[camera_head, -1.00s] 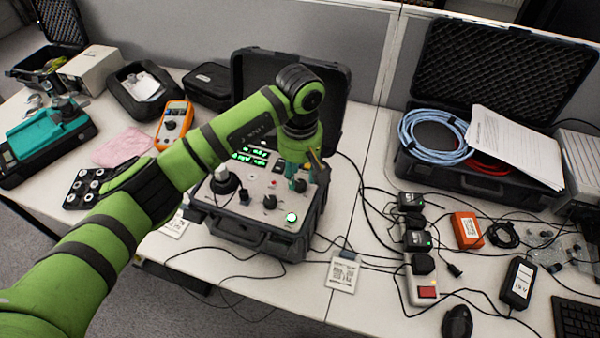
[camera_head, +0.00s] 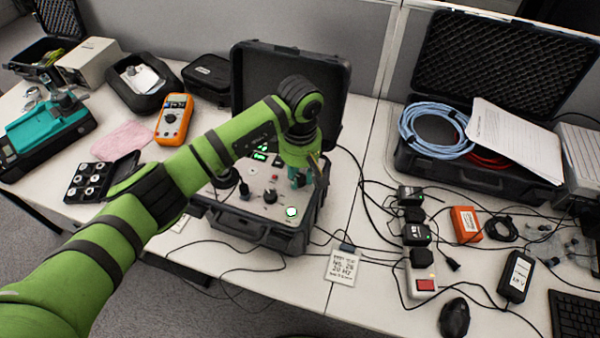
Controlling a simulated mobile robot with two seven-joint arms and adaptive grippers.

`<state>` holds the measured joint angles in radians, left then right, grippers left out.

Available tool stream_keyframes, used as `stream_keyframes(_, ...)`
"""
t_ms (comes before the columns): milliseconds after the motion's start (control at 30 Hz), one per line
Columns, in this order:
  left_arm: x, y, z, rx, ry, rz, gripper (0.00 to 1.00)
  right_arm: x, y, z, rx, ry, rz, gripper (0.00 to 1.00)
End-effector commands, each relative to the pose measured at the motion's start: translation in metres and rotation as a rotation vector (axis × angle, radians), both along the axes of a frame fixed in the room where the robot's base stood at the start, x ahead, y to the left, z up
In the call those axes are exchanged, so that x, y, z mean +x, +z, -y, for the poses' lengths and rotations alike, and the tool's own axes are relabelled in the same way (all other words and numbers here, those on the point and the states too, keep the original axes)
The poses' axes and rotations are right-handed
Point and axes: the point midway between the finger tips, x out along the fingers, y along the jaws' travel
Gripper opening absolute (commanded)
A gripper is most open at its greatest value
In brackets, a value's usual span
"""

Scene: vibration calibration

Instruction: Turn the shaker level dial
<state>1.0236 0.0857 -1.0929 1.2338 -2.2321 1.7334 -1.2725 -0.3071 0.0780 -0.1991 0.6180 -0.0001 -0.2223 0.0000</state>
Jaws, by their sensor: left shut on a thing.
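The shaker calibrator is an open black case (camera_head: 272,240) with a light grey panel (camera_head: 240,207) on the table. My left gripper (camera_head: 298,180) points down at the panel's right side. It is shut on a knob there, which the fingers mostly hide; I take it for the level dial. My left arm covers the panel's rear left part. My right gripper is not in view.
An orange multimeter (camera_head: 173,120) and a pink cloth (camera_head: 124,138) lie to the left. A tag card (camera_head: 343,266), a power strip (camera_head: 421,280) and loose cables lie to the right. A case with blue cable (camera_head: 432,130) stands at the back right.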

Motion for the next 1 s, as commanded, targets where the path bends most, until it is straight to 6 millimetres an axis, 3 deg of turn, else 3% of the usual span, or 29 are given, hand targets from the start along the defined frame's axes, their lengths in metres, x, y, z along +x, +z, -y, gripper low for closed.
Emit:
stream_keyframes(367, 0.001, -0.004, -0.001, 0.003, 0.207, 0.003, 0.0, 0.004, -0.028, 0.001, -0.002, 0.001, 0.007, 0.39)
stream_keyframes(1000, 0.0, -0.004, 0.0, 0.0, 0.801, 0.003, 0.0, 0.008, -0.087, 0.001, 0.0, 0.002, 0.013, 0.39)
